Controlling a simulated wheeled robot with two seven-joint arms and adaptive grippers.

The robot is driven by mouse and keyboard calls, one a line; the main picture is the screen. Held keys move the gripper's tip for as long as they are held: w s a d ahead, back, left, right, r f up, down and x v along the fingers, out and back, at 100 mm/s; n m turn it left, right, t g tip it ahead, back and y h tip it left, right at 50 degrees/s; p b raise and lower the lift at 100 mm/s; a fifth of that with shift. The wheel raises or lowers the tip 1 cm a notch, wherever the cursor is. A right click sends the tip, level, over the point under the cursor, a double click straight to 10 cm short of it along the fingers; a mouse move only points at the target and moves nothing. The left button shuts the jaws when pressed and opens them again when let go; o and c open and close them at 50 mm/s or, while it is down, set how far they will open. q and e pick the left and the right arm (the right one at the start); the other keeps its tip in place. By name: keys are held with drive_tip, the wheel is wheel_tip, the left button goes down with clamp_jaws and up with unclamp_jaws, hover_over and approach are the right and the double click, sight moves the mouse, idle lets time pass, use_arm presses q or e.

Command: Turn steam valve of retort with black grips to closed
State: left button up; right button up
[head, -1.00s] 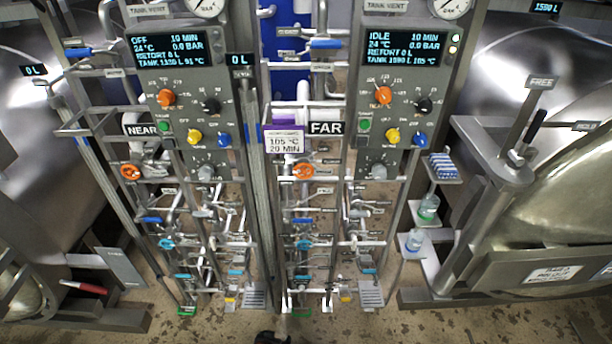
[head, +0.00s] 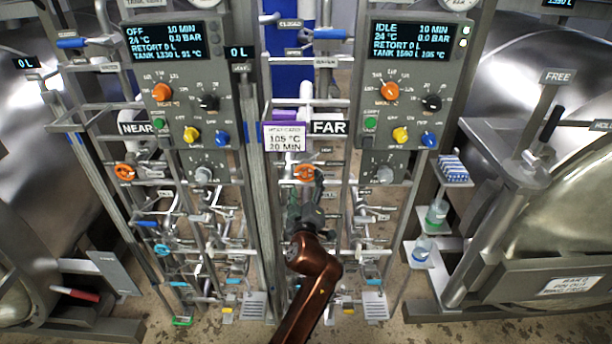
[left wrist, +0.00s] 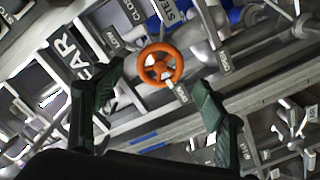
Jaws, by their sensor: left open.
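An orange steam handwheel (head: 304,173) sits on the pipework below the FAR sign (head: 328,128). It also shows in the left wrist view (left wrist: 159,65), beside a tag reading STEAM (left wrist: 172,10). My left gripper (head: 308,200) is just below this wheel in the head view, covering the pipes there. In the left wrist view its two dark green fingers (left wrist: 155,88) are apart and empty, with the wheel beyond and between their tips. I see no contact. The right-hand retort's handle has a black grip (head: 550,124); the left one has a red grip (head: 76,294). My right gripper is out of view.
A second orange handwheel (head: 125,172) is under the NEAR sign (head: 136,128). Control panels (head: 182,105) and (head: 411,110) stand above the pipes. A purple-topped recipe card (head: 284,136) hangs beside the FAR sign. Pipes and levers crowd the wheel. Bottles (head: 437,213) stand on a right shelf.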

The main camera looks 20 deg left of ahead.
sight(306, 175)
use_arm(q)
drive_tip(key=x, duration=0.6)
drive_tip(key=shift+f, duration=0.1)
drive_tip(key=c, duration=1.2)
